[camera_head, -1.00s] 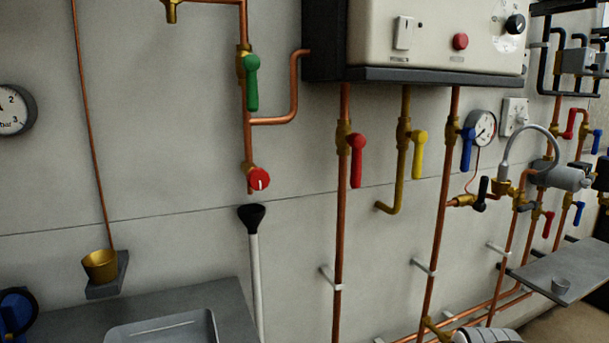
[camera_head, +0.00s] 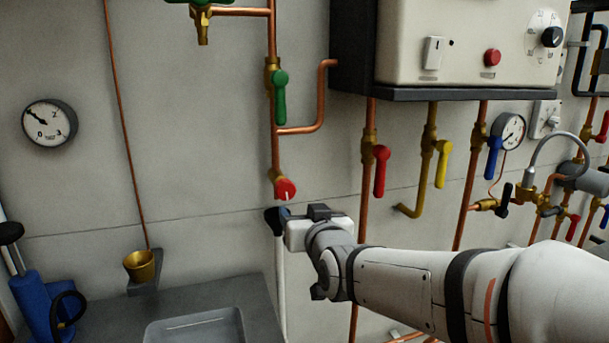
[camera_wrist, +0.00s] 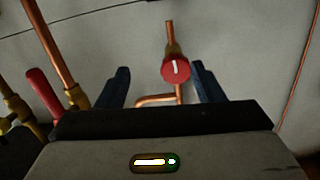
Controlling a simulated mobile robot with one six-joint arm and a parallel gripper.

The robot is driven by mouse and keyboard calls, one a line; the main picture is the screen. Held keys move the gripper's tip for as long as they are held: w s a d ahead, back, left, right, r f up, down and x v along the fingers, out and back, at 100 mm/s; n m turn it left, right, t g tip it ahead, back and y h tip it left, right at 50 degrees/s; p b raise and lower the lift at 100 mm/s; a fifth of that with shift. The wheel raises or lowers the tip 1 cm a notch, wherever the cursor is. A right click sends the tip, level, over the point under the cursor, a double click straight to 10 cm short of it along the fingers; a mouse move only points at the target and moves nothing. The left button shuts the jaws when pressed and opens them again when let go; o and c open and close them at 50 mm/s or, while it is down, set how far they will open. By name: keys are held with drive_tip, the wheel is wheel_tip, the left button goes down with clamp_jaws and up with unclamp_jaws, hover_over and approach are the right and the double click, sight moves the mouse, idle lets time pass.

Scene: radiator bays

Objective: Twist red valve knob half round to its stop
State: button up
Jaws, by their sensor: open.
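The red valve knob (camera_head: 285,189), round with a white mark, sits at the lower end of a copper pipe on the wall. Its mark looks nearly upright in the head view. In the wrist view the red knob (camera_wrist: 175,69) shows ahead, between the two dark fingers and nearer the right one. My gripper (camera_wrist: 160,70) is open and empty. In the head view my gripper (camera_head: 314,213) is just below and right of the knob, its fingers partly hidden. I see no contact with the knob; the exact gap cannot be told.
A green lever (camera_head: 280,97) is above the knob on the same pipe. Red (camera_head: 381,171) and yellow (camera_head: 443,164) levers hang to the right under the boiler (camera_head: 470,45). A brass cup (camera_head: 140,265) is lower left.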

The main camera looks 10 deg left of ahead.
sight(286, 191)
drive_tip(key=shift+a+r+t+y, duration=0.3)
drive_tip(key=shift+a+r+y, duration=0.1)
drive_tip(key=shift+a+r, duration=0.7)
drive_tip(key=p+x, duration=0.1)
drive_tip(key=x, duration=0.6)
drive_tip(key=shift+w+a, duration=0.1)
drive_tip(key=shift+w, duration=0.05)
drive_tip(key=c, duration=1)
drive_tip(key=shift+o, duration=0.2)
drive_tip(key=shift+f+b, duration=0.15)
drive_tip(key=shift+b, duration=0.65)
drive_tip(key=shift+r+m, duration=0.2)
drive_tip(key=shift+m, duration=0.2)
